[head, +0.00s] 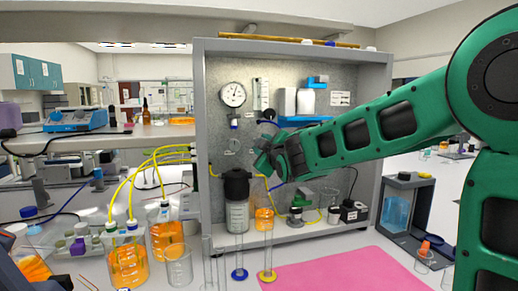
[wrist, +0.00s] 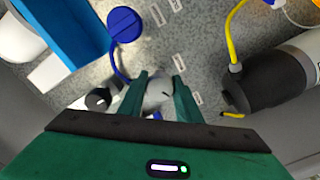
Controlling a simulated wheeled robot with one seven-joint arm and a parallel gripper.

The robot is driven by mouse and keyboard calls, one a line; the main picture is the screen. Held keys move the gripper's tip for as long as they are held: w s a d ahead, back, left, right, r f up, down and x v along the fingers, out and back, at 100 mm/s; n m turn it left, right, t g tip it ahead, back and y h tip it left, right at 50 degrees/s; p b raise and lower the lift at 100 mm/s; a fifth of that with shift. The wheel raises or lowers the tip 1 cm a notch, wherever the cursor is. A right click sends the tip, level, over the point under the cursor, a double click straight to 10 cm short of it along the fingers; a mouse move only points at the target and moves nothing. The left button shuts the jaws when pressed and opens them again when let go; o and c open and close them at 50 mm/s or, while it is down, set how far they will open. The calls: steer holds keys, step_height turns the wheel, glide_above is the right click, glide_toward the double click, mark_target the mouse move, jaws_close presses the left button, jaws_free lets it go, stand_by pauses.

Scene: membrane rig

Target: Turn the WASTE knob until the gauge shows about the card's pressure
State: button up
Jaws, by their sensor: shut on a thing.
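A round white gauge (head: 233,94) hangs at the upper left of the panel; its dial is too small to read. A white card with dark print (head: 340,98) is at the panel's right; its text is not legible. My gripper (head: 268,157) is at the middle of the panel in the head view and hides what it holds there. In the wrist view my gripper (wrist: 158,90) has its two green fingers on either side of a pale grey knob (wrist: 158,92), shut on it. Small labels lie near the knob, but I cannot read which says WASTE.
A black knob (wrist: 98,99) and a blue round part (wrist: 124,24) are near my fingers. A black-capped vessel (head: 237,200) stands left of my gripper. Orange-filled beakers (head: 128,265) with yellow tubes stand at the left. A pink mat (head: 335,272) lies clear in front.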

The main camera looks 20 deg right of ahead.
steer(key=shift+a+f+n, duration=0.1)
steer(key=shift+a+n, duration=0.1)
steer(key=shift+n, duration=0.5)
steer(key=o, duration=1)
steer(key=shift+c, duration=0.2)
steer(key=shift+o, duration=0.6)
steer(key=shift+d, duration=0.1)
steer(key=s, duration=1)
steer(key=shift+s, duration=0.35)
stand_by(0.9)
